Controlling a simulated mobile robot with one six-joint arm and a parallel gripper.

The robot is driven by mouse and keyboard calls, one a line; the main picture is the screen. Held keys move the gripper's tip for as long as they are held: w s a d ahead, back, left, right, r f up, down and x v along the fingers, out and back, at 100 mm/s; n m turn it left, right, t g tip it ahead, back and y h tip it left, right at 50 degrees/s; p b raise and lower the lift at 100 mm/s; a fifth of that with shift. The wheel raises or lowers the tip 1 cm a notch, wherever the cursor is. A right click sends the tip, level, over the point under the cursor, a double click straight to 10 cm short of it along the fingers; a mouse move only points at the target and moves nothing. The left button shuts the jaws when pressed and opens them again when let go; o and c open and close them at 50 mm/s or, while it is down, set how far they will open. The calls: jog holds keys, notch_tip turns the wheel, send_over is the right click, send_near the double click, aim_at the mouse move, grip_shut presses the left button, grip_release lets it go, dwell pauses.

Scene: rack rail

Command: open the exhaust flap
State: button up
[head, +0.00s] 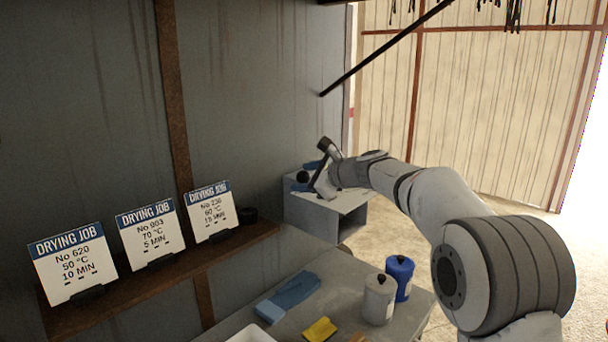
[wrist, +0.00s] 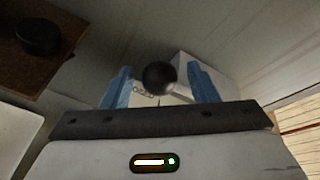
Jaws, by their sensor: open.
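A pale box-shaped unit (head: 348,212) with an open front stands against the wall, at the far end of the bench. A round black knob (head: 303,176) shows at its upper left; it also shows in the wrist view (wrist: 159,77). My gripper (wrist: 160,72) is open, its blue fingers on either side of the knob in the wrist view. In the head view, my gripper (head: 307,177) is over the unit's top. I cannot tell whether the fingers touch the knob. The exhaust flap cannot be clearly made out, and its position is unclear.
A wooden shelf (head: 150,288) on the left wall holds three drying job cards and a black round object (head: 247,215). The bench carries a blue cloth or glove (head: 290,297), a yellow item (head: 320,329), a grey canister (head: 379,300) and a blue canister (head: 401,277).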

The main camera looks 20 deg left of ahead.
jog(key=shift+a+f, duration=0.1)
jog(key=shift+a, duration=0.5)
jog(key=shift+c, duration=0.2)
